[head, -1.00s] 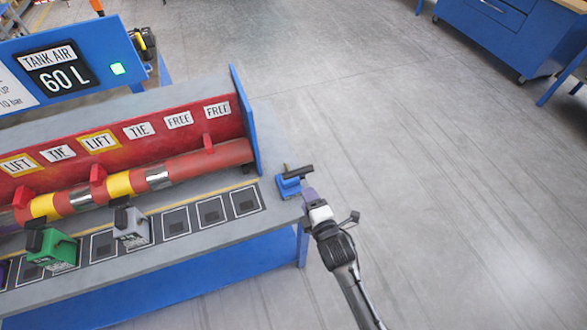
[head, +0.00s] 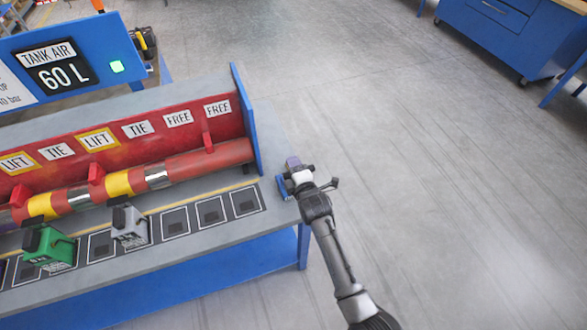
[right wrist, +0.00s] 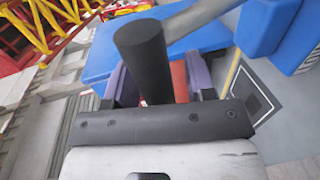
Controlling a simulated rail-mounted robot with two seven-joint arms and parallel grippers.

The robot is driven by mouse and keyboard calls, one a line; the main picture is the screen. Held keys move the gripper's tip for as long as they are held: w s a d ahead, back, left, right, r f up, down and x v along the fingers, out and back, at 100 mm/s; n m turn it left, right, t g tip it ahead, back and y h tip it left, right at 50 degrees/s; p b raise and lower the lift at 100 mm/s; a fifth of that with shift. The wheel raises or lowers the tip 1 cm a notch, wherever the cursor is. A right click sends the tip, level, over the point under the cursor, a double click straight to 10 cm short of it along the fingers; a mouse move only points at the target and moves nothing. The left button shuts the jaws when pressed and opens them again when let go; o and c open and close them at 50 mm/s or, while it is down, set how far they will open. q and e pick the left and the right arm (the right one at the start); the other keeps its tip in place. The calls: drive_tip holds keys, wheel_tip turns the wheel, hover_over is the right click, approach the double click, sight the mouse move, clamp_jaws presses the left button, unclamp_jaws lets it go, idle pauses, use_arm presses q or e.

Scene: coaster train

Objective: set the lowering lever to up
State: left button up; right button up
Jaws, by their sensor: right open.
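The lowering lever appears to be the blue-based unit (head: 283,188) at the right end of the bench. My right gripper (head: 294,165) is over it and hides most of it in the head view. In the right wrist view the lever's black round handle (right wrist: 143,55) and grey rod (right wrist: 195,18) show close up. The handle crosses between the two purple fingers of my right gripper (right wrist: 158,82), which stand apart. I cannot tell whether they touch it. My left gripper is not in view.
A blue end plate (head: 243,120) stands just left of the lever. Labelled red panel (head: 70,165) and red-yellow roller (head: 120,183) lie further left. Green (head: 48,247) and grey (head: 129,226) blocks stand along the bench front.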

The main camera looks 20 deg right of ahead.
drive_tip(key=shift+w, duration=0.1)
clamp_jaws()
idle(0.5)
